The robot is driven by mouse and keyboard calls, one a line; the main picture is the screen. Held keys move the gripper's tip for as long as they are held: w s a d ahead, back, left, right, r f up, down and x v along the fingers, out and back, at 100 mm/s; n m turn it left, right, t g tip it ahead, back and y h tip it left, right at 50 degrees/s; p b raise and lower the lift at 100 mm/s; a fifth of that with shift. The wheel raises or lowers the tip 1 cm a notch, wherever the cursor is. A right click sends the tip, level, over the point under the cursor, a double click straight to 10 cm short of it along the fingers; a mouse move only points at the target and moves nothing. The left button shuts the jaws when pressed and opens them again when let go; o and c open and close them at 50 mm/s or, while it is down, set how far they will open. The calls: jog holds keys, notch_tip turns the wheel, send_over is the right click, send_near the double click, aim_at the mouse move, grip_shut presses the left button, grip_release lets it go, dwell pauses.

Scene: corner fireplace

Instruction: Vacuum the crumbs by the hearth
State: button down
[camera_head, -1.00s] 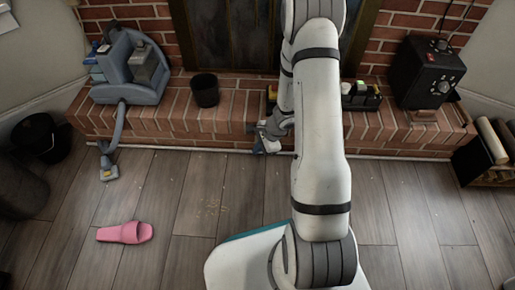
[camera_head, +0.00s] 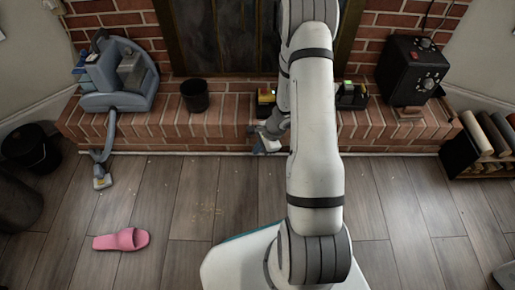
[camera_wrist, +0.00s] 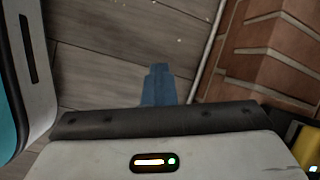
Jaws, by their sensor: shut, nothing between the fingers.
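A blue-grey vacuum (camera_head: 120,88) stands on the left of the brick hearth. Its hose (camera_head: 108,135) hangs over the edge, and its nozzle (camera_head: 102,181) rests on the floor. Pale crumbs (camera_head: 207,210) are scattered on the wood floor in front of the hearth; a few specks also show in the wrist view (camera_wrist: 179,39). My gripper (camera_head: 266,145) is by the hearth's front edge, right of the nozzle and apart from it. In the wrist view its blue fingers (camera_wrist: 158,85) are together and empty above the floor. My arm hides part of the hearth.
A pink slipper (camera_head: 121,239) lies on the floor at left. A dark cup (camera_head: 195,95), a yellow-and-black item (camera_head: 265,101) and a black box with dials (camera_head: 412,70) stand on the hearth (camera_head: 225,125). A black bucket (camera_head: 32,148) is at left, a rack of rolls (camera_head: 480,145) at right.

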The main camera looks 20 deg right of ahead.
jog(key=shift+d+p, duration=2)
jog(key=shift+d, duration=1.15)
jog(key=shift+s+b, duration=1.3)
jog(key=shift+s, duration=1.3)
jog(key=s+a+b, duration=0.1)
jog(key=a+b, duration=0.5)
jog(key=a, duration=0.7)
jog(key=shift+a+b, duration=0.4)
dwell(0.7)
